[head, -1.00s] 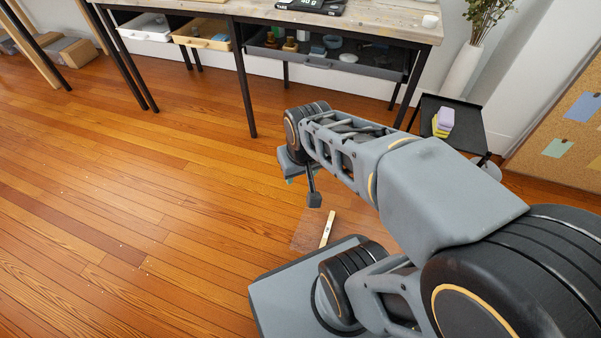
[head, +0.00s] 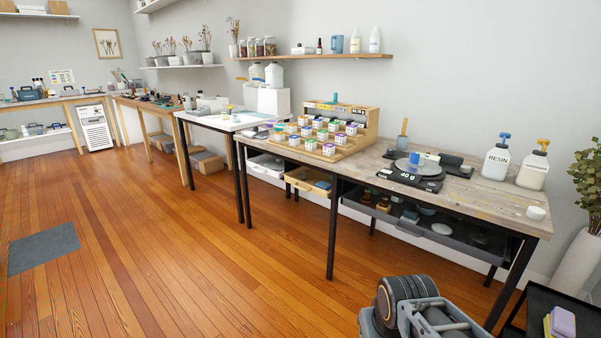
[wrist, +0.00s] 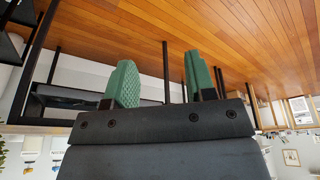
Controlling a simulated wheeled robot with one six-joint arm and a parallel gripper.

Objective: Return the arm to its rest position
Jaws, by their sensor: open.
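My gripper (wrist: 160,82) shows in the wrist view with its two green fingers apart and nothing between them. The wrist view is upside down, with the wooden floor (wrist: 220,30) at the top. In the head view only my arm's upper links show at the bottom right, in front of the workbench (head: 470,195). The gripper itself is out of the head view. My arm looks folded in front of the bench, clear of the tabletop.
The bench holds a scale (head: 412,172), a resin bottle (head: 497,158), another pump bottle (head: 533,165) and a stepped rack (head: 345,137) of small jars. A black side table (head: 535,305) stands at the lower right. The floor at left (head: 150,240) is open, with a grey mat (head: 44,248).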

